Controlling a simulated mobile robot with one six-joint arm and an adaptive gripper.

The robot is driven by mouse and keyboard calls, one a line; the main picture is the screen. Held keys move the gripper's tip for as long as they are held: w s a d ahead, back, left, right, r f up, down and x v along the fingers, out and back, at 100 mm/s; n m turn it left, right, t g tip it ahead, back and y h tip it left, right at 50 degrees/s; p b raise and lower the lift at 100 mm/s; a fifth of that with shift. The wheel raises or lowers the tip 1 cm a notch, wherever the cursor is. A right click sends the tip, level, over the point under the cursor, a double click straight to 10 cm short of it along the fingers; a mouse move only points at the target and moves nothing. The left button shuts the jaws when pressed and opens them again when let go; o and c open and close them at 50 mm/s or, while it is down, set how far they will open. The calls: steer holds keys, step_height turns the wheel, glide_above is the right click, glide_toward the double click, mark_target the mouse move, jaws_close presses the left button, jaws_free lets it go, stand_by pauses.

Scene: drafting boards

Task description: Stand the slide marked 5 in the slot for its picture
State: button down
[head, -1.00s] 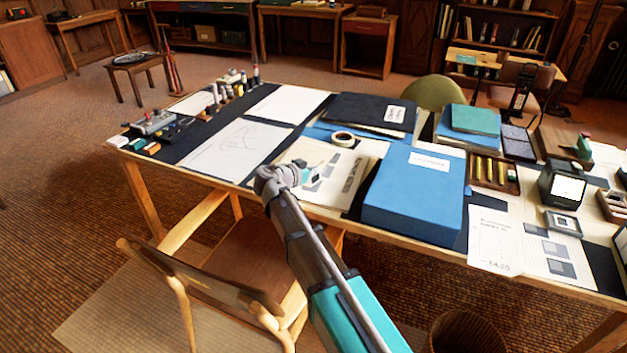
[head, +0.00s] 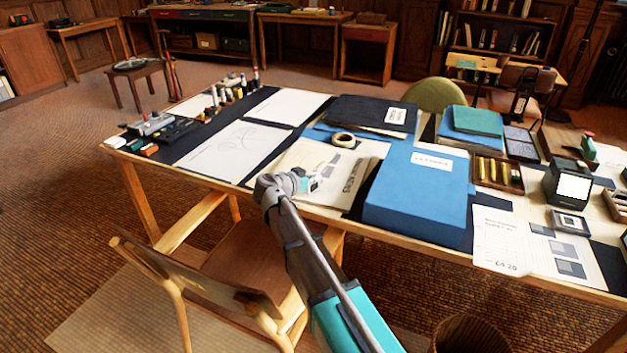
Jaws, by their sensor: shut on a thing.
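My gripper (head: 311,184) is over the front edge of the table, above the printed sheets left of the blue box. It is seen small and partly from behind, shut on a small pale-edged thing (head: 315,185) that looks like a slide. No number on it can be read. A small grey block with a white-framed dark picture (head: 568,223) lies at the right, in front of a dark viewer with a bright white screen (head: 573,188). I cannot make out any slot for a picture or a mark 5.
The large blue box (head: 418,205) stands right of my gripper. A tape roll (head: 343,140) lies behind it. A wooden tray with yellow tubes (head: 497,173) and printed sheets (head: 500,243) are farther right. Pens and small devices (head: 160,128) stand at the left. A wooden chair (head: 225,275) is in front.

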steer(key=shift+f, duration=0.15)
steer(key=c, duration=0.8)
jaws_free()
steer(key=shift+r, duration=0.3)
steer(key=p+v, duration=0.3)
steer(key=v, duration=0.9)
steer(key=shift+p, duration=0.3)
steer(key=shift+o, duration=0.3)
steer(key=shift+f, duration=0.1)
